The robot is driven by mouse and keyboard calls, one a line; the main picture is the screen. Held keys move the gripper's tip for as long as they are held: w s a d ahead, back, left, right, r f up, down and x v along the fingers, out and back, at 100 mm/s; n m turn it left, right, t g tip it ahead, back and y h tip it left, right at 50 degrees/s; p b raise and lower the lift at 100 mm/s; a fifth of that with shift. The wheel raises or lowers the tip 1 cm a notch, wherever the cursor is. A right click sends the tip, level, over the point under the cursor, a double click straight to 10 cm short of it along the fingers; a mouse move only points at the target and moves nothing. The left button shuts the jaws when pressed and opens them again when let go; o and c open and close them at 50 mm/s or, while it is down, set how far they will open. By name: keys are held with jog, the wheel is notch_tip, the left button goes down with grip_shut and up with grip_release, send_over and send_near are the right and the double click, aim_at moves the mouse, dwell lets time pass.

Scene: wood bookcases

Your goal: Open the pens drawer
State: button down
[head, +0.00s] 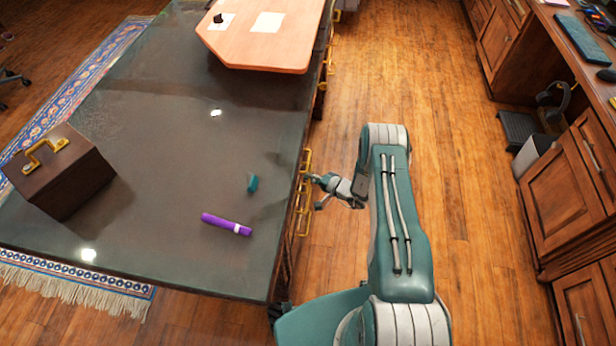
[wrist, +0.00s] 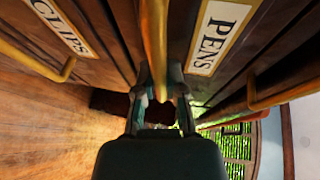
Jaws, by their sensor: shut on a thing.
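The pens drawer (wrist: 200,75) carries a cream label (wrist: 220,35) reading PENS in the wrist view. Its gold bar handle (wrist: 154,38) runs down between the fingers of my gripper (wrist: 159,92). The fingers are closed on this bar. In the head view my gripper (head: 318,191) is at the right side of the dark table, against the stacked gold handles (head: 304,205). The drawer fronts are mostly hidden under the table edge there. I cannot tell whether the drawer stands out from its neighbours.
A drawer labelled CLIPS (wrist: 62,25) and another gold handle (wrist: 285,92) flank the pens drawer. The table top (head: 150,110) holds a purple marker (head: 227,224), a teal object (head: 252,182) and a brown box (head: 60,175). Wood floor (head: 465,160) is clear right of my arm.

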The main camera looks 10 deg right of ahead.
jog(key=s+d, duration=0.5)
jog(key=d, duration=0.7)
jog(key=s+d, duration=0.6)
jog(key=d, duration=0.7)
jog(key=shift+d+f, duration=0.25)
jog(key=c, duration=0.8)
grip_release()
jog(key=shift+w, duration=0.1)
jog(key=shift+o, duration=0.5)
jog(key=shift+d, duration=0.1)
jog(key=shift+r, duration=0.1)
jog(key=v, duration=1.2)
jog(key=shift+w, duration=0.1)
